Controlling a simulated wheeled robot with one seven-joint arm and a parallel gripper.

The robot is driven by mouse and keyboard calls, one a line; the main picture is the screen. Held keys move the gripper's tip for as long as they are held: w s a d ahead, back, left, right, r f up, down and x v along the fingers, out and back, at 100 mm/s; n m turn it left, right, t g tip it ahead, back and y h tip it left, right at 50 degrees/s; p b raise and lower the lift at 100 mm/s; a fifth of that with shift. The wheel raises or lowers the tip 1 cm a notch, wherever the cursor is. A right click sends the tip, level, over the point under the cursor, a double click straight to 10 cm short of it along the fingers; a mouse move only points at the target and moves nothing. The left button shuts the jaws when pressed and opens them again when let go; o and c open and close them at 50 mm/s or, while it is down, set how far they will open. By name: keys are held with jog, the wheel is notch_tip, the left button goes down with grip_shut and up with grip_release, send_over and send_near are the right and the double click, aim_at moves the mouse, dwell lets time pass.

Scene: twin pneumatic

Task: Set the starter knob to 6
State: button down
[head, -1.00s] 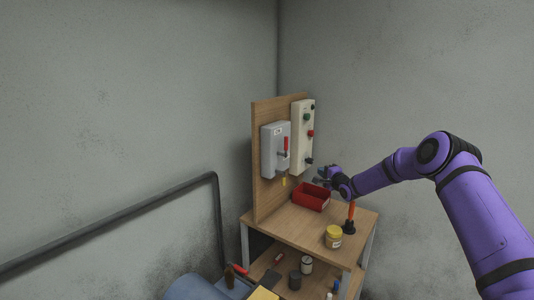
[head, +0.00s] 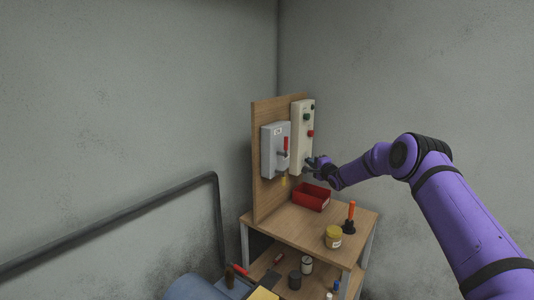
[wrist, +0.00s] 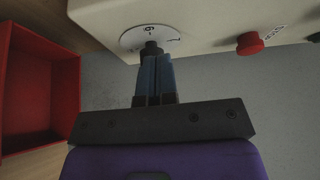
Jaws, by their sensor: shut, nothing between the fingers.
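The starter box (head: 302,130) is a tall cream housing on the upright wooden board, with a green button, a red button and a dial low down. In the wrist view the round white dial plate (wrist: 130,40) carries dark printed figures, partly cut off and hard to read. The dark knob (wrist: 151,46) is at its middle, largely hidden behind my fingertips; its pointer cannot be made out. My gripper (head: 312,163) is at the lower end of the box. In the wrist view my gripper (wrist: 154,60) is shut, its tips at the knob; whether they touch is unclear.
A grey switch box (head: 274,150) with a red lever is left of the starter box. A red bin (head: 311,203), a yellow-labelled jar (head: 333,241) and an orange-handled tool (head: 350,216) stand on the bench. The red button (wrist: 249,44) is near my gripper.

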jog(key=shift+w+a+r, duration=0.1)
jog(key=shift+w+a, duration=0.1)
jog(key=shift+a, duration=0.2)
jog(key=shift+a+r, duration=0.1)
dwell(0.3)
jog(key=shift+a+f, duration=0.1)
jog(key=shift+f, duration=0.2)
jog(key=shift+s+f, duration=0.1)
jog(key=shift+f, duration=0.15)
jog(key=shift+a+f, duration=0.1)
jog(key=shift+f, duration=0.6)
